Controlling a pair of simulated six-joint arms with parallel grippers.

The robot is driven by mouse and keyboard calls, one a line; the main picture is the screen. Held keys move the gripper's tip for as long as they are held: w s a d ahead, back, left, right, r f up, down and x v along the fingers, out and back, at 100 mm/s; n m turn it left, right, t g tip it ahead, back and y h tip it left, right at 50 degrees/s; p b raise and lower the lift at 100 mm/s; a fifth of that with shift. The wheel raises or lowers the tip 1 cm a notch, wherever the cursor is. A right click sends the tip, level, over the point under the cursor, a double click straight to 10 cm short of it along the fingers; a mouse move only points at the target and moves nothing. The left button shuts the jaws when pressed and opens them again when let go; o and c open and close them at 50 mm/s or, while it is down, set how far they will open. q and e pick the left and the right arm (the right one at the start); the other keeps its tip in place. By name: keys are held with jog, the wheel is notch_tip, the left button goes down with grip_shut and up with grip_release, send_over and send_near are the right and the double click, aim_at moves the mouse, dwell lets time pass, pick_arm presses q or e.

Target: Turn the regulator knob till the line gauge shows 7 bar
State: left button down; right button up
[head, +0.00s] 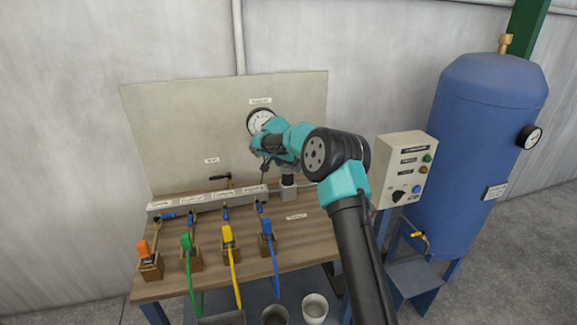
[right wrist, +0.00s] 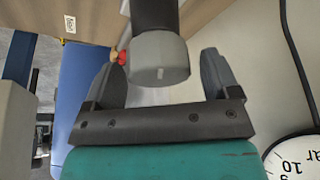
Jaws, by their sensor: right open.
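The line gauge (head: 261,121) is a round white dial on the upright panel; its needle is too small to read. Its edge also shows in the right wrist view (right wrist: 296,158), with part of "bar" but no needle. The regulator (head: 289,186) stands at the back of the bench, its top hidden by my right arm. In the right wrist view a grey round knob (right wrist: 160,60) on a dark body lies between the fingers of my right gripper (right wrist: 166,68). The fingers are open, with a gap on both sides of the knob. My left gripper is not in view.
A grey manifold (head: 207,198) with blue-handled valves runs along the bench's back. Orange, green, yellow and blue connectors sit in wooden holders in front. A control box (head: 405,170) and a blue tank (head: 482,150) stand at right. Two cups are below the bench's front edge.

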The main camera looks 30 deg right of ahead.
jog(key=v, duration=1.7)
